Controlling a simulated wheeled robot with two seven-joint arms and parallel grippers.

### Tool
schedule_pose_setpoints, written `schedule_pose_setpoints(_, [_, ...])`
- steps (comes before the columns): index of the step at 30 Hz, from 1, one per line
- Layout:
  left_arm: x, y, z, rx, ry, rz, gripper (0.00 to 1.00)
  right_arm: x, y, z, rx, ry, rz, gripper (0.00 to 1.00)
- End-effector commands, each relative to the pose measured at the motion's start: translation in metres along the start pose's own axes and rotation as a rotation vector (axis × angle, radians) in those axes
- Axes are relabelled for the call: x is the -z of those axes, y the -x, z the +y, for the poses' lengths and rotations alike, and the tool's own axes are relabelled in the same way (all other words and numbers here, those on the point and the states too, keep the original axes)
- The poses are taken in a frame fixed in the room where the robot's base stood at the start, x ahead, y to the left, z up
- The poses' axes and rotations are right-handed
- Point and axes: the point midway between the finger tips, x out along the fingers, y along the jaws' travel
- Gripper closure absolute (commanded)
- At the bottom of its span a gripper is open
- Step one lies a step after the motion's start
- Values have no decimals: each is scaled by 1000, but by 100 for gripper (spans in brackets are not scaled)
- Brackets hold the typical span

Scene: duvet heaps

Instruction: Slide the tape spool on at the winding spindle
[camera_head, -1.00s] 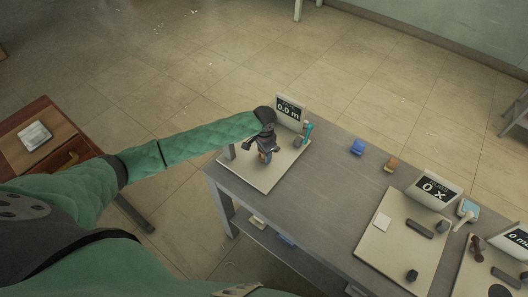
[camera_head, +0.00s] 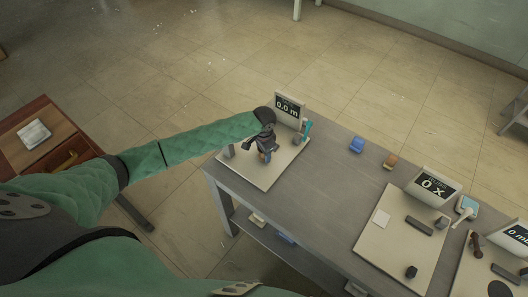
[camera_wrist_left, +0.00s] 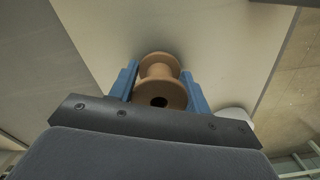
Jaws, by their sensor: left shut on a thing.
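My left gripper (camera_head: 266,155) is over the pale board (camera_head: 256,180) of the station with the "0.0 m" display (camera_head: 289,107). In the left wrist view its blue fingers (camera_wrist_left: 160,85) are shut on a tan tape spool (camera_wrist_left: 160,66), one finger on each side. The spool's dark centre hole shows in that view. The spool is mostly hidden by the gripper in the head view. A teal upright part (camera_head: 306,130) and a small dark knob stand just right of the gripper. I cannot make out the winding spindle clearly; the hand may cover it. My right gripper is not in view.
The grey table (camera_head: 310,200) has free room in its middle. A blue item (camera_head: 356,145) and an orange-brown item (camera_head: 390,161) lie near its far edge. A second station with a "0 x" display (camera_head: 436,186) stands to the right. A wooden cabinet (camera_head: 40,140) is at far left.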

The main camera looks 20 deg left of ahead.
Motion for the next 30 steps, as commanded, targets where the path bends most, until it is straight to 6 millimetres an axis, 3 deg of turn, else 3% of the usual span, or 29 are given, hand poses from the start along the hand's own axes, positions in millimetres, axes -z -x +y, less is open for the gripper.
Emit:
schedule_pose_setpoints(1, [-4,-10,4,-8,0,-11,86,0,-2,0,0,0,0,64])
schedule_pose_setpoints(5, [-5,-11,5,-9,-1,-13,86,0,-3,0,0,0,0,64])
schedule_pose_setpoints(6, [-5,-11,5,-9,-1,-13,50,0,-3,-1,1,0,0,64])
schedule_pose_setpoints(10, [-5,-11,4,-8,0,-13,27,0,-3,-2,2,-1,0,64])
schedule_pose_setpoints(22, [-4,-3,-2,-3,4,-8,27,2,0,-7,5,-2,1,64])
schedule_pose_setpoints(30, [0,26,-12,-1,5,-6,27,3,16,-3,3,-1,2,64])
